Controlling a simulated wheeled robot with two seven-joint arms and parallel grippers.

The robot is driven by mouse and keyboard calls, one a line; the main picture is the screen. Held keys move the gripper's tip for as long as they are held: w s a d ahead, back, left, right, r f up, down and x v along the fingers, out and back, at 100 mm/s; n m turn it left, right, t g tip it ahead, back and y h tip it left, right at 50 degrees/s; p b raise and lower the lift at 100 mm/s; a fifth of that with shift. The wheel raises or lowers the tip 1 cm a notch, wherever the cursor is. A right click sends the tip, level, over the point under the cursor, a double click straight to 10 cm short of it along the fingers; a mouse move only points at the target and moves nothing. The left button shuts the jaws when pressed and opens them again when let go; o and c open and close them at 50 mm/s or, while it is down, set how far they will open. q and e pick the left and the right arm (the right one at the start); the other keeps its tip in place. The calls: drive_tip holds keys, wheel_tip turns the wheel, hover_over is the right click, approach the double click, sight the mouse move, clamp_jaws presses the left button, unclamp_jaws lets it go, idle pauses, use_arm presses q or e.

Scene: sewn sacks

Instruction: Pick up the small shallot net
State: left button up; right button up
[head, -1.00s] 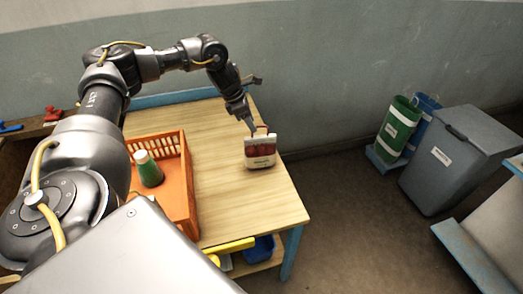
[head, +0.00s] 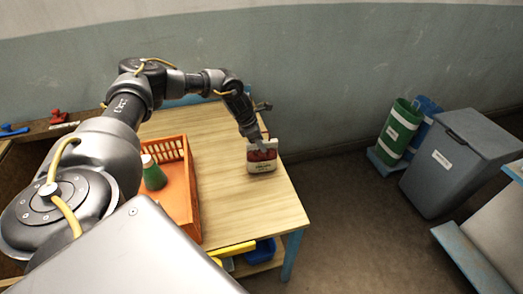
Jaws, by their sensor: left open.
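The small shallot net (head: 262,161) stands near the right edge of the wooden table, with a pale label on its lower front and reddish contents showing above. My left gripper (head: 256,139) points down at the top of the net, with its fingers open. The fingers overlap the net's upper edge in the picture; I cannot tell whether they touch it. My right gripper is not in view.
An orange crate (head: 190,190) with a green, white-topped container (head: 153,175) in it stands on the table's left. The tabletop (head: 225,200) between crate and net is bare. Grey and green bins stand on the floor at right.

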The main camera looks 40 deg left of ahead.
use_arm(q)
clamp_jaws()
idle(1.3)
